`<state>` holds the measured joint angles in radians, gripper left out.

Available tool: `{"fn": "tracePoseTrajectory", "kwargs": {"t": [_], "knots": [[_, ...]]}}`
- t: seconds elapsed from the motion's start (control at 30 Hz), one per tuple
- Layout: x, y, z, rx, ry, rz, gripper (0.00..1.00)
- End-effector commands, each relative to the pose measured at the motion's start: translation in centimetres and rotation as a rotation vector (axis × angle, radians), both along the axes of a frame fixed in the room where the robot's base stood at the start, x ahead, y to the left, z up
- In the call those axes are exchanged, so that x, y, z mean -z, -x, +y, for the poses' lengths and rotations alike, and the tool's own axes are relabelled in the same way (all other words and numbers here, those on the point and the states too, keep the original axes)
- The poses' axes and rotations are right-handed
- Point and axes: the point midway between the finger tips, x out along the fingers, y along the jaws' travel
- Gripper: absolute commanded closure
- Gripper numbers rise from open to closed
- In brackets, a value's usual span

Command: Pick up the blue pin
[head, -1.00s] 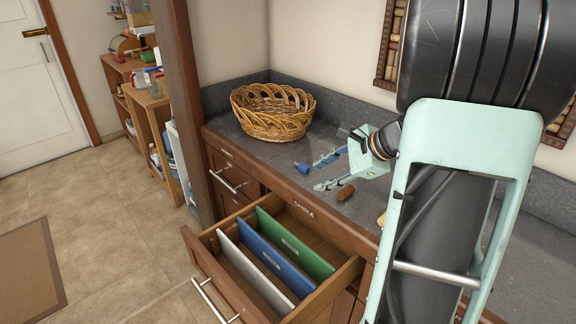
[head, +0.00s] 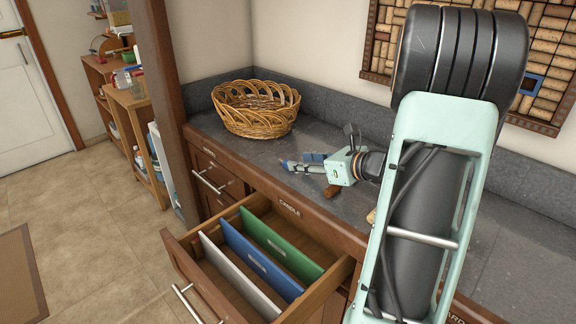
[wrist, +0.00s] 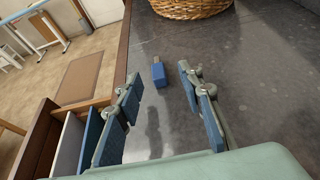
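The blue pin (wrist: 159,76) is a small blue block with a grey-brown tip, lying on the dark counter in the wrist view. My gripper (wrist: 157,88) is open there, with one finger to the left of the pin and one to its right. The pin shows in the gap toward the fingertips, and neither finger touches it visibly. In the head view my gripper (head: 296,161) is low over the counter, and I cannot tell the pin apart from the blue finger pads.
A wicker basket (head: 257,110) stands at the back of the counter (head: 215,131). A brown cork-like piece (head: 332,191) lies by my gripper. Below, an open drawer (head: 179,262) holds white, blue and green dividers. A cork board (head: 380,50) hangs on the wall.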

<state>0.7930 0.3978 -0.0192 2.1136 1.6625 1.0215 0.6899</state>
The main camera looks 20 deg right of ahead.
Motion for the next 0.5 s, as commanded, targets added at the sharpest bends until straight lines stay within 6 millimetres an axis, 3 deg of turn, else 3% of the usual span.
{"fn": "tracePoseTrajectory", "kwargs": {"t": [0.33,0.5], "knots": [[1.8,-3.8,1.9,-0.004,-0.001,0.000,0.65],[2.0,-4.2,2.0,-0.001,0.001,0.001,0.65]]}}
